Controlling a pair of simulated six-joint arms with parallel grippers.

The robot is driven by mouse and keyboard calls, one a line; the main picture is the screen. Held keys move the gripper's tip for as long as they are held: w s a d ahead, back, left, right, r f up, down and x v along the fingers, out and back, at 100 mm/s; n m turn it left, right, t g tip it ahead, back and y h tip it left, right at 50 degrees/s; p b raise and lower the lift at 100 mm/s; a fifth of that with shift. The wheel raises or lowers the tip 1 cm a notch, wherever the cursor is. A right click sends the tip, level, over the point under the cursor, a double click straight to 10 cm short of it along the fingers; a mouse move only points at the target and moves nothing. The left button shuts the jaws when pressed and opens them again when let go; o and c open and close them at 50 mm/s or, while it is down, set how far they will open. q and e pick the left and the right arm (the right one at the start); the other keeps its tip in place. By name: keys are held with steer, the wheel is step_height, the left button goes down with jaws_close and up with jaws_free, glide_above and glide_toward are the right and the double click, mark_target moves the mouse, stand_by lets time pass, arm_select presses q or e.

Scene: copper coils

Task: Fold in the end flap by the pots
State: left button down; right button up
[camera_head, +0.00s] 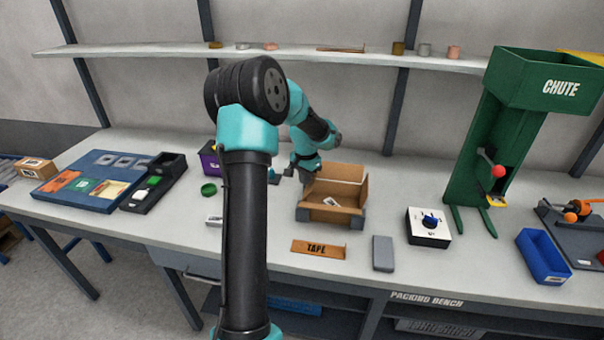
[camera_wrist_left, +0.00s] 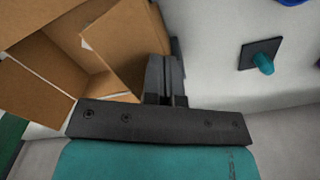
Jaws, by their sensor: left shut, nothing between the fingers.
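An open cardboard box (camera_head: 333,214) stands near the middle of the bench, its back flap (camera_head: 340,172) upright. My left gripper (camera_head: 306,177) is at the box's left end, low beside its wall, and my arm hides part of that end. In the left wrist view the fingers (camera_wrist_left: 165,76) are shut and empty, next to a cardboard flap (camera_wrist_left: 128,42) that stands at an angle to the box. Whether they touch it I cannot tell. Another flap (camera_wrist_left: 38,84) spreads outward. My right gripper is out of view.
Left of the box are a purple container (camera_head: 209,160), a green ring (camera_head: 208,189) and a blue tray board (camera_head: 75,190). In front lie an orange TAPE strip (camera_head: 318,249) and a grey block (camera_head: 383,253). A green chute (camera_head: 490,140) stands right.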

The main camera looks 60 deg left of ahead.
arm_select(q)
steer(key=shift+w+d+r, duration=0.2)
steer(key=shift+w+d, duration=0.2)
steer(key=shift+w+d+f, duration=0.5)
steer(key=shift+w+d, duration=0.35)
stand_by(0.6)
steer(key=shift+f, duration=1.1)
steer(key=shift+r, duration=5)
steer(key=shift+d, duration=0.1)
